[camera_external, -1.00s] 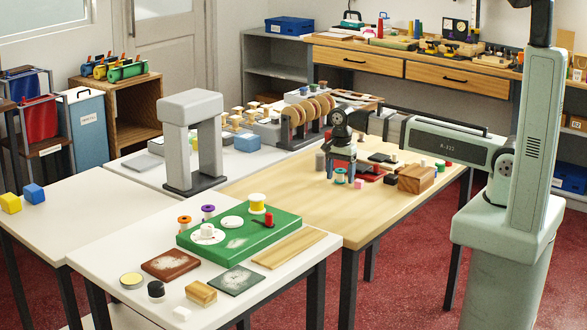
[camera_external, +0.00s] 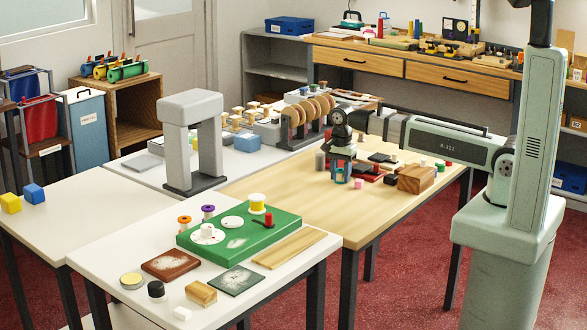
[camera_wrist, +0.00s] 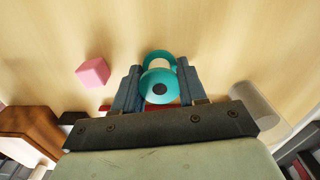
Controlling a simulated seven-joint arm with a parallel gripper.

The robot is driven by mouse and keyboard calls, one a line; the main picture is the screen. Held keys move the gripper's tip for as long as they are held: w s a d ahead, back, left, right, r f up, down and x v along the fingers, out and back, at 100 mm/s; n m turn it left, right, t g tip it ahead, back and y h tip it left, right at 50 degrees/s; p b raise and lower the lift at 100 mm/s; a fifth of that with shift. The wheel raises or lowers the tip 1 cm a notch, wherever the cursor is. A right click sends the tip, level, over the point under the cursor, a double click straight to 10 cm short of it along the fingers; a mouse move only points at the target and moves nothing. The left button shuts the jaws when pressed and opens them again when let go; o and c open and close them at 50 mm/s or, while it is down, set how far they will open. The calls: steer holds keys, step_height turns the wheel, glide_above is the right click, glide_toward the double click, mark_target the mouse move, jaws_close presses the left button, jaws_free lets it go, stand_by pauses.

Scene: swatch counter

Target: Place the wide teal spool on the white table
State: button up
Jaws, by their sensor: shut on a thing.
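The teal spool (camera_external: 341,179) stands on the light wooden table (camera_external: 300,192). In the wrist view the teal spool (camera_wrist: 160,62) shows a round teal end with a dark centre hole, and part of a second teal ring beyond it. My gripper (camera_external: 342,176) points down and is shut on the spool, with one finger on each side. In the wrist view my gripper (camera_wrist: 158,88) hides part of it. A white table (camera_external: 105,238) with a green board stands at the front left; other white tabletops adjoin it.
A pink cube (camera_external: 359,184), a grey cylinder (camera_external: 320,160) and a wooden block (camera_external: 416,180) stand near the spool. The green board (camera_external: 270,239) carries several pieces. A grey arch (camera_external: 178,142) stands behind it. Orange and purple spools (camera_external: 208,211) sit beside the board.

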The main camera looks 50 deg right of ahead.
step_height(320, 180, up, 10)
steer(key=shift+f, duration=0.1)
steer(key=n, duration=0.3)
steer(key=shift+n, duration=0.4)
steer(key=n, duration=0.9)
steer(key=shift+s+n, duration=0.1)
steer(key=shift+n, duration=0.3)
steer(key=n, duration=0.2)
steer(key=shift+d+r+n, duration=0.25)
steer(key=shift+r+n, duration=0.05)
steer(key=shift+n, duration=0.1)
steer(key=shift+d+r+n, duration=0.1)
steer(key=shift+d+n, duration=0.15)
steer(key=shift+n, duration=0.15)
steer(key=d+r, duration=0.2)
steer(key=d, duration=0.4)
glide_above(340, 170)
steer(key=shift+s+f+n, duration=0.2)
steer(key=shift+f+n, duration=0.1)
steer(key=shift+f, duration=0.85)
steer(key=shift+w+f, duration=0.2)
steer(key=shift+f, duration=0.25)
steer(key=shift+d+f, duration=0.1)
steer(key=shift+f, duration=4.5)
steer(key=shift+f, duration=0.1)
